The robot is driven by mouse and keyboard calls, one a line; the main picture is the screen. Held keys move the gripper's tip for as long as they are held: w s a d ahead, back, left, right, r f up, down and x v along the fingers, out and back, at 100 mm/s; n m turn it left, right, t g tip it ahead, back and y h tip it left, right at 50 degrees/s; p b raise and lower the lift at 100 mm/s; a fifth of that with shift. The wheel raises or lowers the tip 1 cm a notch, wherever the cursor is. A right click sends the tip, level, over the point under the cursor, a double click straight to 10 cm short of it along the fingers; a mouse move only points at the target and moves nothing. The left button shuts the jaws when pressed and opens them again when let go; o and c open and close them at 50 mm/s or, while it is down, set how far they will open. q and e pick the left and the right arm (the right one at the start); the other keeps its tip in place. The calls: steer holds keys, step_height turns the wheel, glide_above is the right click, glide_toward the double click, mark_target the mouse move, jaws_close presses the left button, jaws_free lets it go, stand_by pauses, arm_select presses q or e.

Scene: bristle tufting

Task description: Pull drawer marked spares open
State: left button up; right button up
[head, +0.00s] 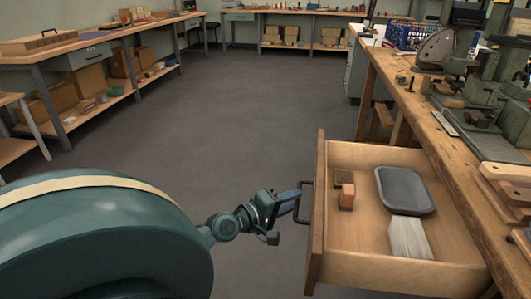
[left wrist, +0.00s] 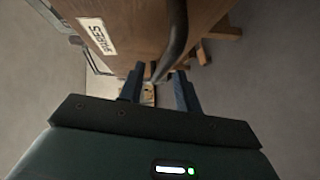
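The wooden drawer (head: 318,215) stands pulled well out from under the workbench on the right. In the left wrist view its front (left wrist: 130,25) carries a white label (left wrist: 97,36) reading SPARES. A dark bar handle (head: 304,200) is on the drawer front; it also shows in the left wrist view (left wrist: 177,38). My left gripper (head: 297,194) is at the handle. In the left wrist view its two dark fingers (left wrist: 160,78) are apart, with the handle's lower part between or just beyond their tips. Contact cannot be told. My right gripper is not in view.
Inside the drawer are a dark grey tray (head: 405,190), a small wooden block (head: 347,196) and a pale flat piece (head: 409,237). The workbench (head: 400,92) above holds machines and a blue basket (head: 412,36). The floor (head: 230,110) left of the drawer is clear.

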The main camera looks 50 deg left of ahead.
arm_select(q)
steer(key=s+a+r+b, duration=0.1)
steer(key=s+b, duration=0.3)
steer(key=s, duration=0.6)
steer(key=shift+a+r+b, duration=0.15)
steer(key=shift+r+b, duration=0.1)
steer(key=shift+b, duration=0.1)
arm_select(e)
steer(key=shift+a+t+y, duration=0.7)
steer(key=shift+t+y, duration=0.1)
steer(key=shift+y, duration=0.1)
